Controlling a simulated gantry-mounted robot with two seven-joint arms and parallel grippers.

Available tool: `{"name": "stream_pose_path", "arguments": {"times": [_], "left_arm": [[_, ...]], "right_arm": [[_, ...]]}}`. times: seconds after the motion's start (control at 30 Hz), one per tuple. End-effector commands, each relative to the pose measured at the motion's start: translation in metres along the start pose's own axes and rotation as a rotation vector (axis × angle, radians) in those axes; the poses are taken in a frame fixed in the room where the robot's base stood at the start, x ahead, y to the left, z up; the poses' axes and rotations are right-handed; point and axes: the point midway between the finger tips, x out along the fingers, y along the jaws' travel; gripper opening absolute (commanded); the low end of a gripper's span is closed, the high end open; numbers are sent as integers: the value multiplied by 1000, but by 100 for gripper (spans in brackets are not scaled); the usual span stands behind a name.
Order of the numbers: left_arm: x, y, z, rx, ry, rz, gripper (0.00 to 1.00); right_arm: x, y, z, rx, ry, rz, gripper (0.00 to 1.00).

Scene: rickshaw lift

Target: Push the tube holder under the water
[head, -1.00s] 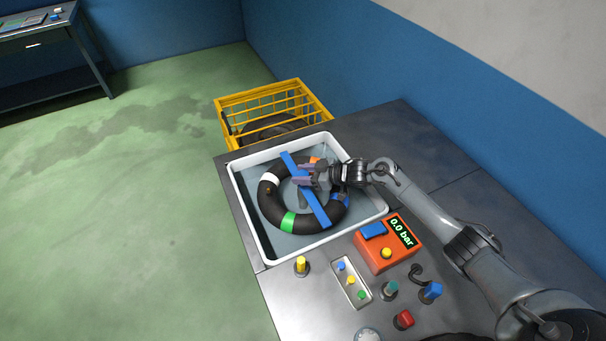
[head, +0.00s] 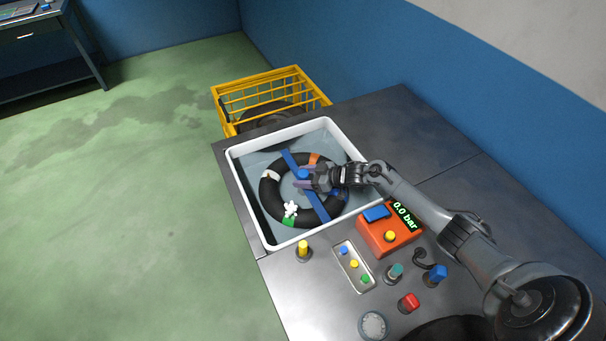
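The tube holder (head: 316,207) is a blue bar lying across the black ring-shaped tube (head: 267,199) in the white water basin (head: 319,236). The bar and tube look darkened and lie under the water. The tube has white, orange and green patches. White bubbles (head: 290,209) show by the green patch. My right gripper (head: 304,177) reaches in from the right over the middle of the bar. Its two purplish fingers sit on either side of the holder's blue knob and appear shut on it. My wrist hides part of the tube's right side. My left gripper is not in view.
An orange gauge box (head: 385,235) reading 0.0 bar stands right of the basin. A small tray (head: 353,266), a yellow-topped item (head: 303,250) and several capped items stand in front. A yellow crate (head: 270,97) is behind the basin. The bench's back right is clear.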

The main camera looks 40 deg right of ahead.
Motion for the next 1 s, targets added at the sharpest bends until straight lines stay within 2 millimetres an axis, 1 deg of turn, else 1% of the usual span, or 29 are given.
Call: {"name": "stream_pose_path", "arguments": {"times": [0.33,0.47,0.57,0.9,1.0], "left_arm": [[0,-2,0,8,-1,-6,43],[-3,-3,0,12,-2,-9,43],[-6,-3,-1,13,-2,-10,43],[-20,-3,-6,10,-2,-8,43],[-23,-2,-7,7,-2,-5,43]], "right_arm": [[-1,1,-6,-4,11,-1,67],[-8,1,-7,-4,11,-1,67],[-18,1,-7,-4,10,-1,67],[-72,1,-5,-3,7,-2,67],[-86,0,-5,-4,7,-2,67]]}}
